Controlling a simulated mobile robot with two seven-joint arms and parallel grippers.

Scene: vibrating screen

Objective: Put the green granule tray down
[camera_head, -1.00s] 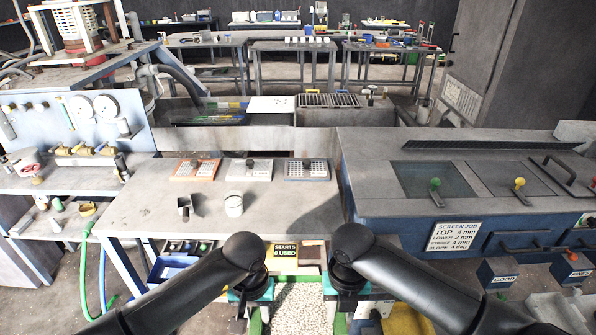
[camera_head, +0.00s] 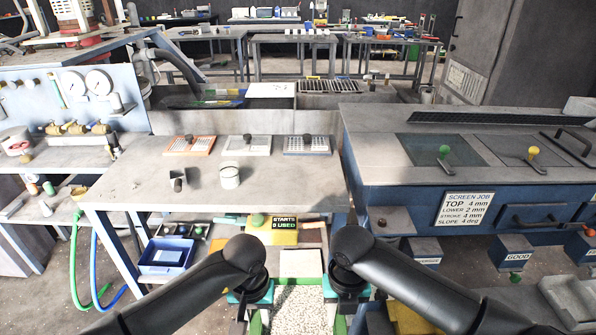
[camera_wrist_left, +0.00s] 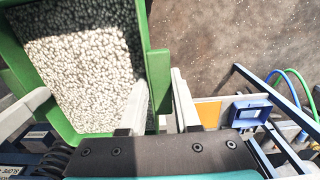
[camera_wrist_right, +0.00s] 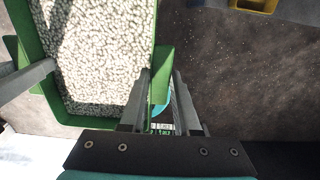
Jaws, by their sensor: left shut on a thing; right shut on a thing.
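The green granule tray (camera_head: 257,323), filled with pale granules (camera_head: 300,308), is at the bottom of the head view, held between my two arms. My left gripper (camera_head: 250,296) is shut on its left side. My right gripper (camera_head: 346,294) is shut on its right side. In the left wrist view, the fingers (camera_wrist_left: 160,108) close around a green lug on the tray wall (camera_wrist_left: 159,72). The right wrist view shows the same grip (camera_wrist_right: 160,108) on the tray's other lug (camera_wrist_right: 163,64). The tray's underside is hidden; floor shows beyond it.
The blue screen machine (camera_head: 385,190) stands right.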

